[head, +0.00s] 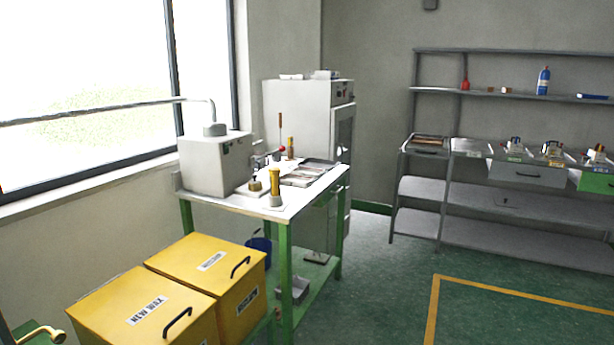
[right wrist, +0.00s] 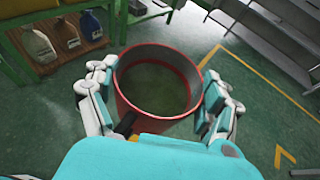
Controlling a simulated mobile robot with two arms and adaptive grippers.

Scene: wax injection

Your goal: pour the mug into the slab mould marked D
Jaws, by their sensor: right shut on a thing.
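A red mug (right wrist: 155,118) with a dark greenish inside fills the middle of the right wrist view, its open rim facing the camera. My right gripper (right wrist: 160,72) is shut on it, with one finger against each side. I cannot tell how full the mug is. A dark handle-like piece shows low on its near left side. No slab mould marked D can be made out; the small items on the bench (head: 228,200) and the shelf unit (head: 440,185) are too small to read.
Yellow bins (head: 145,305), one labelled NEW WAX, stand at front left below the window. A grey machine (head: 215,163) sits on the green-legged bench. A grey cabinet (head: 300,110) stands behind it. The green floor (head: 390,290) is clear up to a yellow line.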

